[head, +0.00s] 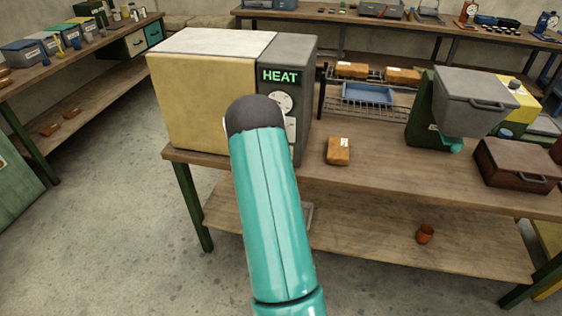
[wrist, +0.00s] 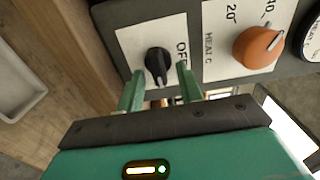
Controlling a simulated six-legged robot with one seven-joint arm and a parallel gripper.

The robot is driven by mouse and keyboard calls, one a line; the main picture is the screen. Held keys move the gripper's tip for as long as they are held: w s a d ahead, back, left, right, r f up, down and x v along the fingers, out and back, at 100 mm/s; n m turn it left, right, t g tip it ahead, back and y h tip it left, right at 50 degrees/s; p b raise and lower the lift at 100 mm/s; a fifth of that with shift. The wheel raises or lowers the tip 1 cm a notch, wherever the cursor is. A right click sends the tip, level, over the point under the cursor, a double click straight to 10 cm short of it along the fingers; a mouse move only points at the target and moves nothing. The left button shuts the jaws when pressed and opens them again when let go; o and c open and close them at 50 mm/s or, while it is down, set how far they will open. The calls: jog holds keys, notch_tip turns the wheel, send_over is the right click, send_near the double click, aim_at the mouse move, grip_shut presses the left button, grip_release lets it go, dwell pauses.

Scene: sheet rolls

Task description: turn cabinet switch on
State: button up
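The cabinet (head: 200,105) stands on the bench, with a yellow side, a pale top and a grey control panel whose display (head: 281,76) reads HEAT in green. In the wrist view, a black rotary switch (wrist: 158,63) sits on a white plate marked OFF. Its pale pointer line is visible, but I cannot tell exactly which mark it points at. My gripper (wrist: 159,76) is open, its two green fingers on either side of the black switch with visible gaps. My arm hides the lower panel and the gripper in the head view.
An orange knob (wrist: 258,47) on a numbered plate and a dark round dial (wrist: 313,40) sit right of the switch. In the head view, a small brown box (head: 338,151) lies on the bench beside the cabinet. A grey-green machine (head: 465,100) stands farther right.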

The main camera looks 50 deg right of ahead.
jog(key=v, duration=1.3)
jog(key=shift+s+a, duration=0.2)
jog(key=shift+a, duration=0.15)
jog(key=shift+w, duration=0.1)
